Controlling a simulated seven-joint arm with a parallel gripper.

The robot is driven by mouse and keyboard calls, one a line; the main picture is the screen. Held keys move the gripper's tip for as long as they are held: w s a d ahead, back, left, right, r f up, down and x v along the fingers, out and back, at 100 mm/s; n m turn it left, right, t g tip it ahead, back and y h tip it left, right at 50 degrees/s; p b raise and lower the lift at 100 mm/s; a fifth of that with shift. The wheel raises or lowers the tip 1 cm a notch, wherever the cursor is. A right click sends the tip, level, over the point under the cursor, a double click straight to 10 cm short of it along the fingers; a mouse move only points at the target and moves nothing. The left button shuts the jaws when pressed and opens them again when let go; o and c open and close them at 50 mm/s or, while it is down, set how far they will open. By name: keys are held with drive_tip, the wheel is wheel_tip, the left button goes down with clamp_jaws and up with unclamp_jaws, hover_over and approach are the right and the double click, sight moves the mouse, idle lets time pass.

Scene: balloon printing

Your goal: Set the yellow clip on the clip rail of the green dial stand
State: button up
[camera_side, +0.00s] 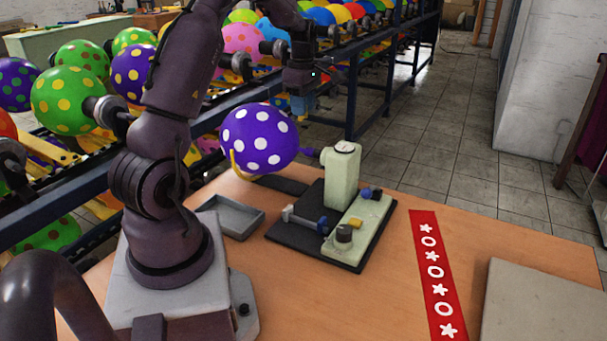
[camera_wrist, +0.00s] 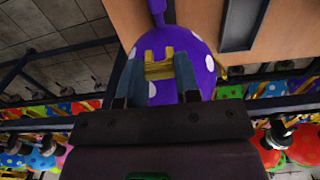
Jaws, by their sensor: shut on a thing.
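My gripper (camera_side: 302,112) is high above the bench, to the upper right of the purple dotted balloon in the side view. In the wrist view my gripper's blue fingers (camera_wrist: 160,75) are shut on the yellow clip (camera_wrist: 158,67), with the purple balloon behind it. I cannot make out the clip in the side view. The green dial stand (camera_side: 343,178) is a pale green column and low bed on a dark base, with a black round knob (camera_side: 344,233) at the front. A small yellow piece (camera_side: 355,224) sits on its bed. I cannot tell which part is the clip rail.
The purple balloon (camera_side: 260,139) is beside the stand, by a yellow curved support (camera_side: 236,166). A grey tray (camera_side: 231,216) lies left of the stand. A red patterned strip (camera_side: 436,270) and grey panel (camera_side: 540,305) lie right. Balloon racks (camera_side: 352,100) stand behind.

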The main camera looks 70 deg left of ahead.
wheel_tip(320, 180, up, 5)
drive_tip(key=shift+f, duration=0.15)
drive_tip(key=d, duration=0.2)
hover_over(304, 220)
wheel_tip(304, 220, down, 18)
drive_tip(key=shift+d+f, duration=0.1)
drive_tip(key=shift+f, duration=2.7)
drive_tip(key=shift+f, duration=1)
drive_tip(key=o, duration=0.9)
